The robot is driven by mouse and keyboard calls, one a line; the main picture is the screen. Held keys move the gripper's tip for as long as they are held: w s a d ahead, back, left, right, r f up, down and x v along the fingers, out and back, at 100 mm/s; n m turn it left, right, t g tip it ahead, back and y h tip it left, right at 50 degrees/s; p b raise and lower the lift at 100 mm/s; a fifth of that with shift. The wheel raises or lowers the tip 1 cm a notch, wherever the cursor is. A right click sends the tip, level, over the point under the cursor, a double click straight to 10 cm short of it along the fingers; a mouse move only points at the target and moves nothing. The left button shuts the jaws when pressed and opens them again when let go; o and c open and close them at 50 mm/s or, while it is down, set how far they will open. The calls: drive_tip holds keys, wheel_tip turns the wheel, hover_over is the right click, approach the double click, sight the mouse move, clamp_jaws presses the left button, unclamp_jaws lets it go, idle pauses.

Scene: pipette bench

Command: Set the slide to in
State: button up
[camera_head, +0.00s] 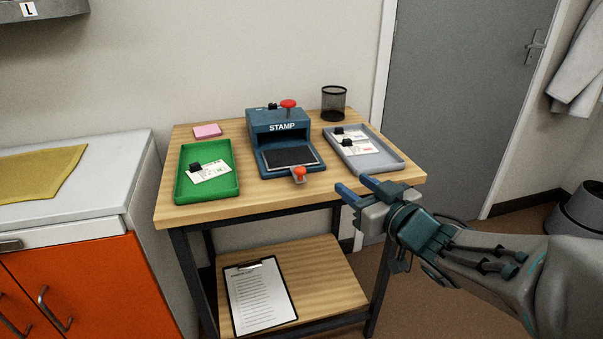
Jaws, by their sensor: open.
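A blue stamp machine (281,121) stands on the wooden table, with a red knob (288,104) on top. Its slide (291,158), a blue tray with a dark pad, extends out of the machine's front opening toward the table's front edge. An orange-red knob (300,173) sits on a small tab at the slide's front end. My gripper (355,187) is open and empty, in front of the table's right part, to the right of the slide's knob and apart from it. Its blue fingers point left.
A green tray (183,187) with a card and black clip lies left of the machine; a grey tray (390,158) with cards lies right. A black mesh cup (333,103) and pink notes (207,131) stand behind. A clipboard (259,297) lies on the lower shelf.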

sight(303, 171)
drive_tip(key=w+a+y+p, duration=0.1)
drive_tip(key=w+a, duration=0.1)
drive_tip(key=a, duration=0.1)
drive_tip(key=w+a+f+n+y, duration=0.1)
drive_tip(key=w+a, duration=0.2)
drive_tip(key=w+a+g+y+p, duration=0.1)
drive_tip(key=w+a, duration=0.2)
drive_tip(key=a, duration=0.1)
drive_tip(key=shift+f+n+p, duration=0.3)
drive_tip(key=shift+f+p, duration=0.05)
drive_tip(key=shift+w+a, duration=0.45)
drive_tip(key=shift+w, duration=0.15)
